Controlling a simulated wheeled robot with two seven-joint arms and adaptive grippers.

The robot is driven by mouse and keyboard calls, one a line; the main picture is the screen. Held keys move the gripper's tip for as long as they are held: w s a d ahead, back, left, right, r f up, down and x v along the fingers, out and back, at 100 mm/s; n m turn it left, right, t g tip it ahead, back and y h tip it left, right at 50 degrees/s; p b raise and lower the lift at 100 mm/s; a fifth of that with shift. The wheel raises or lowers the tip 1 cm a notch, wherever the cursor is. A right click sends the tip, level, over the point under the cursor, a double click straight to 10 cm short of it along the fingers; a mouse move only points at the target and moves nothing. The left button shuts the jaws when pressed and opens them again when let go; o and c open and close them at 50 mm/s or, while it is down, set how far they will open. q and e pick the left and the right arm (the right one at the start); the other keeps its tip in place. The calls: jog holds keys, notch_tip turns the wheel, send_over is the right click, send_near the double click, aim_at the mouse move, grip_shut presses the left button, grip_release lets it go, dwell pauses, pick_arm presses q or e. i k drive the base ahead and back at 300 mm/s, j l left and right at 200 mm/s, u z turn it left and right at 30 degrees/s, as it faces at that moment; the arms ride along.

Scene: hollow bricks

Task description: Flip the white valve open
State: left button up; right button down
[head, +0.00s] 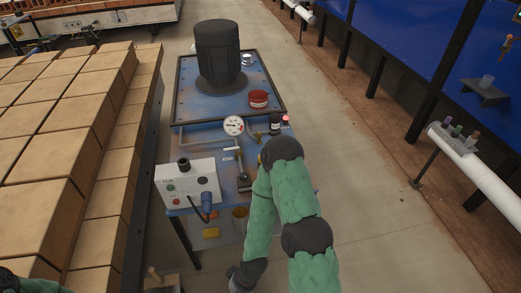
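A blue workbench (193,133) carries a round white pressure gauge (233,125) on grey pipework. Just below the gauge are small pale fittings (228,158) and a lever-like part (239,165) on a dark base. I cannot tell for sure which of these is the white valve. My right arm bends over the right side of the bench and hides part of it. Its dark lower end runs to the bottom edge, and no gripper fingers show. Only a bit of my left arm shows at the bottom left corner, without its gripper.
A grey control box (188,185) with buttons and a blue plug stands at the bench's front left. A black motor-like cylinder (218,55) and a red tin (258,98) are behind. Stacked bricks (85,120) fill the left. The floor at right (365,165) is clear.

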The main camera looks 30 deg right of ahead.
aim_at(238, 149)
jog(key=z, duration=0.85)
jog(key=i+l, duration=0.2)
jog(key=l, duration=0.2)
jog(key=i+l, duration=0.25)
jog(key=l, duration=0.15)
jog(key=i+l, duration=0.2)
jog(key=l, duration=0.25)
jog(key=i+l, duration=0.25)
jog(key=l, duration=0.15)
jog(key=u, duration=1.85)
